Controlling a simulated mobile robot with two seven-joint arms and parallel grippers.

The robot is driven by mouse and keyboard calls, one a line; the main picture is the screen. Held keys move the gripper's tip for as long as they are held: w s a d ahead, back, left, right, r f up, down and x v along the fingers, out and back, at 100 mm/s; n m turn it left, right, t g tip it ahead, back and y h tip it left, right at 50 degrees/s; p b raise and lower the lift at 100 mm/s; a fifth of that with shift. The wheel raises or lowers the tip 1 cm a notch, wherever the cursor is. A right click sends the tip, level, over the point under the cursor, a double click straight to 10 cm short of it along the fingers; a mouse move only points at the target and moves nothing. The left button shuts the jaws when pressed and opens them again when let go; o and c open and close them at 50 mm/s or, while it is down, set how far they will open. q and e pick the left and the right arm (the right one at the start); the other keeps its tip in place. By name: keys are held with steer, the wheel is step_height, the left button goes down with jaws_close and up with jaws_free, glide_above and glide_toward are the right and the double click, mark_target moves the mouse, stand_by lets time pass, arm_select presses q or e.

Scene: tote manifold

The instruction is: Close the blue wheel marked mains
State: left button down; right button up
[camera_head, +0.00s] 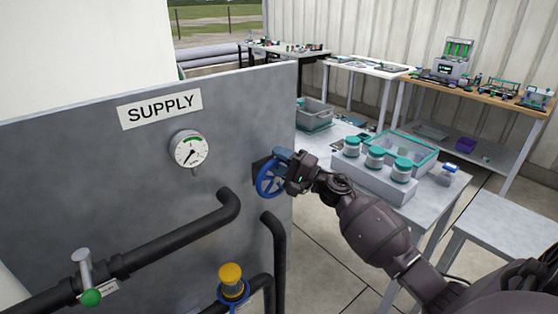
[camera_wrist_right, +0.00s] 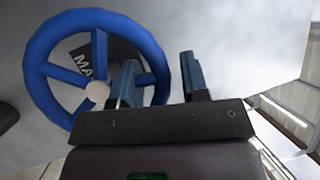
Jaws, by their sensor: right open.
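The blue wheel (camera_head: 270,178) is mounted near the right edge of the grey supply panel (camera_head: 100,175). In the right wrist view the blue wheel (camera_wrist_right: 38,70) shows its spokes and a pale hub, with a dark plate behind it lettered "MA", the rest hidden. My right gripper (camera_head: 283,160) is at the wheel's right side. In the right wrist view its two fingers (camera_wrist_right: 160,82) are apart, the left one overlapping the wheel's lower right and the right one outside the rim. Whether they touch the rim I cannot tell. My left gripper is not in view.
A pressure gauge (camera_head: 191,149) sits under the SUPPLY sign (camera_head: 160,108). Black pipes (camera_head: 170,245), a green-knobbed lever (camera_head: 90,297) and a yellow knob (camera_head: 231,275) are on the panel's lower part. A table with white jars (camera_head: 375,161) and a tote (camera_head: 402,150) stands behind my right arm.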

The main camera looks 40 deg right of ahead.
mark_target(289, 164)
steer(key=c, duration=0.8)
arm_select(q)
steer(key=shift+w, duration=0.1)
arm_select(e)
steer(key=shift+o, duration=0.2)
steer(key=shift+r, duration=0.1)
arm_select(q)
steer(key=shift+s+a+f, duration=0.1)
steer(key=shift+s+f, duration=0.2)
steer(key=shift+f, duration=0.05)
arm_select(e)
steer(key=shift+d+r, duration=0.1)
steer(key=shift+d, duration=0.05)
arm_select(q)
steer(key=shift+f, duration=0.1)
